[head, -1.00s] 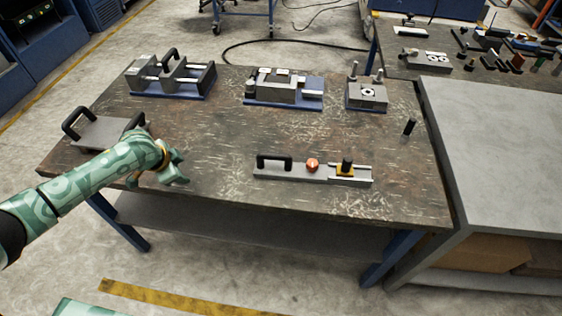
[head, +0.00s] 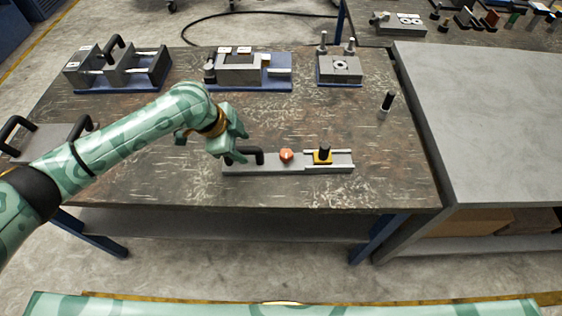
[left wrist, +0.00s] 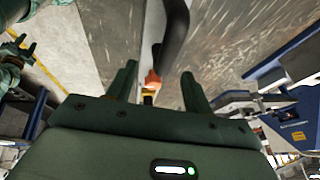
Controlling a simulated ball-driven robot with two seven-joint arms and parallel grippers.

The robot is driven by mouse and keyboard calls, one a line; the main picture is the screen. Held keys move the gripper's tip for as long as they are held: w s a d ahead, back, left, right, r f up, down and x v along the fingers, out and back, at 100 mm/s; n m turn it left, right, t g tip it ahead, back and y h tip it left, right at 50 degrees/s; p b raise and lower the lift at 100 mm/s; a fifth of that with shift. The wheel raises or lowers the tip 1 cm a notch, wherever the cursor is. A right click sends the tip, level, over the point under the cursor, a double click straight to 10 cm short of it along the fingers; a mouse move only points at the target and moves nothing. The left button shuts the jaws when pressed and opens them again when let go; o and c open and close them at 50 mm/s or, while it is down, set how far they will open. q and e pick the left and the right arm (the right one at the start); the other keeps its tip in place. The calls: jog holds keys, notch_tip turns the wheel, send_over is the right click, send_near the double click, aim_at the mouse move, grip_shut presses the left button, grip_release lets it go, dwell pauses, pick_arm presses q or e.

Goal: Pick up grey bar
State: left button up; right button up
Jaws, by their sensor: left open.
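The grey bar (head: 288,168) lies flat near the front edge of the table. It carries a black handle (head: 258,156) at its left end, a red-orange knob (head: 286,154) and a yellow block with a black post (head: 323,155) at its right. My left gripper (head: 234,160) is open at the handle's left end, partly covering it in the head view. In the left wrist view the black handle (left wrist: 173,45) and orange knob show between the two spread fingers (left wrist: 158,88). Contact with the handle cannot be told. A green pronged part of mine (left wrist: 20,50) shows at that view's left edge.
Blue-based fixtures (head: 250,72) stand along the back of the table. A black peg (head: 387,102) stands at the right. A grey plate with black handles (head: 45,140) lies at the left behind my arm. A grey bench (head: 480,130) adjoins at right.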

aim_at(249, 151)
pick_arm(q)
jog(key=shift+d+f, duration=0.1)
jog(key=shift+f, duration=0.25)
jog(key=shift+d+f, duration=0.15)
jog(key=shift+f, duration=0.15)
jog(key=x, duration=0.1)
jog(key=b+x, duration=0.1)
jog(key=x, duration=0.1)
jog(key=b+x, duration=0.1)
jog(key=shift+w+d+f, duration=0.15)
jog(key=shift+w+d, duration=0.1)
jog(key=shift+w, duration=0.15)
pick_arm(e)
notch_tip(249, 151, down, 2)
jog(key=shift+w+f, duration=0.15)
jog(key=shift+f, duration=0.1)
pick_arm(q)
grip_shut()
jog(key=shift+s, duration=0.1)
pick_arm(e)
jog(key=shift+d, duration=0.1)
pick_arm(q)
jog(key=shift+s+a+f, duration=0.15)
jog(key=shift+f, duration=0.05)
jog(key=shift+r, duration=0.1)
